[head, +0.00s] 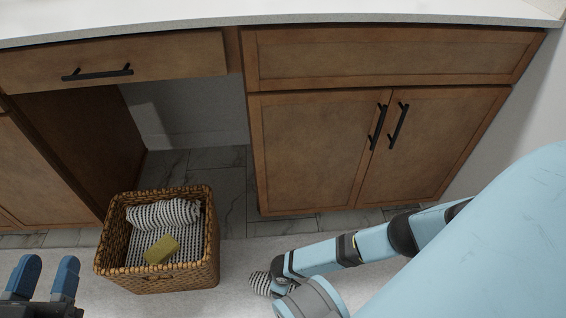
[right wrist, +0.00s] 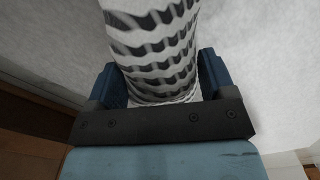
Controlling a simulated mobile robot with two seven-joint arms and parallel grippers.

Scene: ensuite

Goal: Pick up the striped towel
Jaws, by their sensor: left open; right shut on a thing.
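A rolled black-and-white striped towel (right wrist: 155,50) is between the two blue fingers of my right gripper (right wrist: 163,78), which is shut on it. In the head view this towel (head: 260,283) shows as a small end beyond my right gripper (head: 276,284), low over the pale floor and right of the basket. Most of it is hidden there by the gripper and arm. Another rolled striped towel (head: 163,213) lies in the wicker basket (head: 185,276). My left gripper (head: 46,272) is open and empty at the lower left, left of the basket.
A yellow-green block (head: 161,250) lies in the basket on striped cloth. Wooden cabinets (head: 310,140) with black handles stand behind, under a pale countertop (head: 260,12). An open recess is behind the basket. A wall rises at the right.

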